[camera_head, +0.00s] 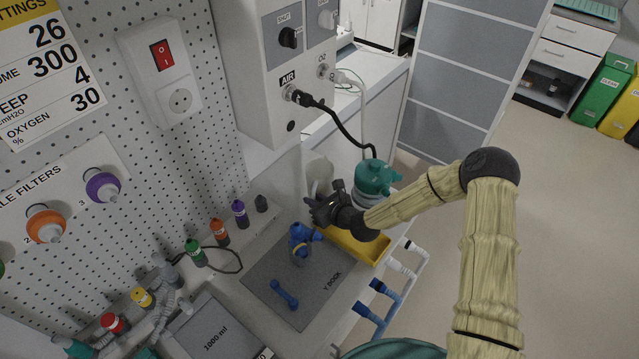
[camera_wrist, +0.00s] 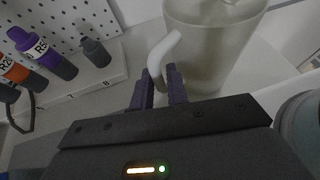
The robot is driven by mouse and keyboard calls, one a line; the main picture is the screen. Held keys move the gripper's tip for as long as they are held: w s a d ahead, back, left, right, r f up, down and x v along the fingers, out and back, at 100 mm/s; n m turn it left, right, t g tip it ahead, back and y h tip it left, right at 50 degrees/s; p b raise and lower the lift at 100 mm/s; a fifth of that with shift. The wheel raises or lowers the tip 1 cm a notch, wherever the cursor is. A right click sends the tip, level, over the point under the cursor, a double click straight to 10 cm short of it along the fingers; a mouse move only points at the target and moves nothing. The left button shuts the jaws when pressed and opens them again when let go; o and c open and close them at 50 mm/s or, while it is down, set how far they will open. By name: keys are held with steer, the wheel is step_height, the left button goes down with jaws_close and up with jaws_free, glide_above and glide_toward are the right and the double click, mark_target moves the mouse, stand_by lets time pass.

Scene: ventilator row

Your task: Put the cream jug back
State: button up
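The cream jug (camera_wrist: 220,50) is a pale, translucent vessel with a curved white handle, large at the top of the wrist view. In the head view the jug (camera_head: 319,171) shows partly behind my gripper, at the back of the bench. My gripper (camera_wrist: 160,82) has its two dark fingers close on either side of the lower end of the handle and appears shut on it. In the head view my gripper (camera_head: 318,208) is above the bench, left of the green-topped canister (camera_head: 374,178). I cannot tell whether the jug's base touches the bench.
A yellow tray (camera_head: 362,248) lies below my wrist. A grey mat (camera_head: 262,285) holds a blue fitting (camera_head: 301,240) and a blue handle-shaped piece (camera_head: 285,294). Capped bottles (camera_head: 240,214) line the back left. A black hose (camera_head: 345,130) hangs from the wall unit.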

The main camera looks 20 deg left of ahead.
steer(key=shift+w+a, duration=0.1)
steer(key=shift+a, duration=0.05)
stand_by(0.4)
jaws_close()
steer(key=shift+r, duration=0.15)
steer(key=shift+r+b, duration=1.05)
steer(key=shift+r, duration=3.8)
